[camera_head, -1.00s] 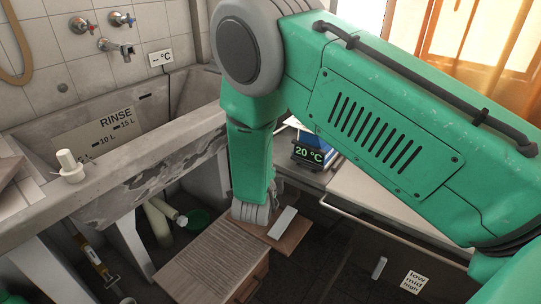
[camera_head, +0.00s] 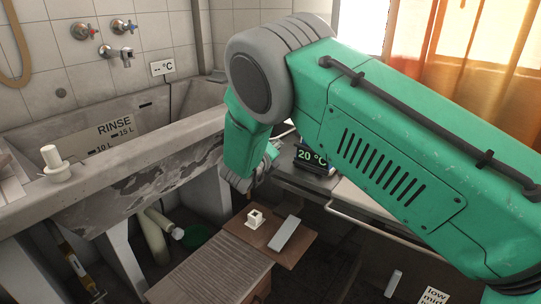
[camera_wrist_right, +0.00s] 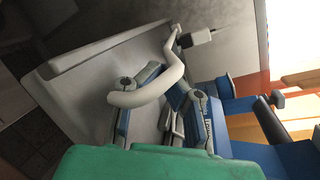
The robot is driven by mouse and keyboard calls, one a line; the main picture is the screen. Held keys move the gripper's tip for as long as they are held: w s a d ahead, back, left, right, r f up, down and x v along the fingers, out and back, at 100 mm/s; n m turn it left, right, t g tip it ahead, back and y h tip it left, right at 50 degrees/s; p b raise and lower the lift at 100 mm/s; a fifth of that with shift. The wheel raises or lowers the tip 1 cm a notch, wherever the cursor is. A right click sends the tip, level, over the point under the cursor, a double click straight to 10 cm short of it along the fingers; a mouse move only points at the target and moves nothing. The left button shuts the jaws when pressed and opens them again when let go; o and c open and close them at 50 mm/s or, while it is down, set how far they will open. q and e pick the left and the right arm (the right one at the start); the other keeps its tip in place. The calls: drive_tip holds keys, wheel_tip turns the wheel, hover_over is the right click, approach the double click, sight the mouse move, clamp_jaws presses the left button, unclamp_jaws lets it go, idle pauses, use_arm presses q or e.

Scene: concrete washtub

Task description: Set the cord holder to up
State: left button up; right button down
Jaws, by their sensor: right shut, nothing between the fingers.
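My right arm crosses the right half of the head view. Its gripper (camera_head: 260,172) is partly hidden by the wrist, behind and above the wooden board. In the right wrist view its fingers (camera_wrist_right: 165,105) are shut with nothing between them. I cannot make out the cord holder in the head view. My left gripper is out of view.
A concrete washtub (camera_head: 150,165) fills the left. A black display (camera_head: 312,157) reads 20 °C beside my wrist. A pale counter (camera_head: 350,195) lies right.

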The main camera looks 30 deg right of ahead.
drive_tip(key=shift+w+d, duration=0.1)
drive_tip(key=shift+a+r, duration=0.15)
drive_tip(key=shift+a, duration=0.2)
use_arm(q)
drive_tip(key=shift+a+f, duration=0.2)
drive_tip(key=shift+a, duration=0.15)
use_arm(e)
drive_tip(key=shift+d, duration=0.1)
